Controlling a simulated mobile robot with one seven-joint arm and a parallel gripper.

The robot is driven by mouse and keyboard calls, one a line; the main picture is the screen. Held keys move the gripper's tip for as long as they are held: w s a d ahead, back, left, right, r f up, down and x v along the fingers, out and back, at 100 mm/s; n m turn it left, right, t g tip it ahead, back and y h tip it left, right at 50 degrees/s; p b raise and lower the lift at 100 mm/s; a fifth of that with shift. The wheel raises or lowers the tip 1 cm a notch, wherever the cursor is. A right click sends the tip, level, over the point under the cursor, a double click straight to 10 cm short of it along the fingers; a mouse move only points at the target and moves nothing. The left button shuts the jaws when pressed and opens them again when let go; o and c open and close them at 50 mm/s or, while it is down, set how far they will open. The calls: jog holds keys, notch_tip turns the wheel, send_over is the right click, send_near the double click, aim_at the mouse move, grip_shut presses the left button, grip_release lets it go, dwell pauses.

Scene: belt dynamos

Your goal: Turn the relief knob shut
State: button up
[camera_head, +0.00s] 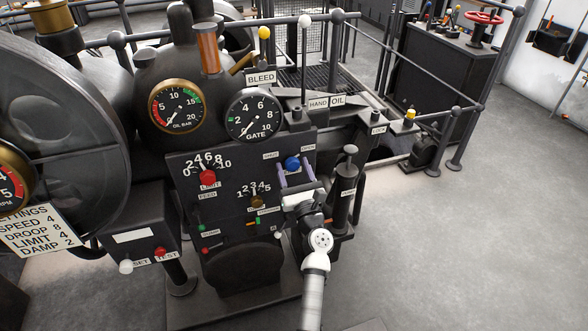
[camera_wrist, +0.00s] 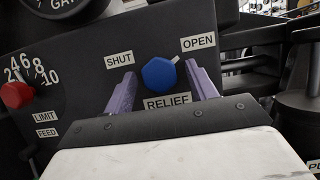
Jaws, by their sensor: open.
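My gripper (camera_head: 295,172) is open in front of the panel. In the wrist view its purple fingers (camera_wrist: 163,80) stand on either side of the knob, with a visible gap on both sides.
A red limit knob (camera_head: 208,177) and a brown knob (camera_head: 257,201) sit left of my gripper on the same panel. A dark post (camera_head: 347,180) stands close on the right. Gauges (camera_head: 254,115) are above. Open floor (camera_head: 450,250) lies to the right.

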jog(key=c, duration=1)
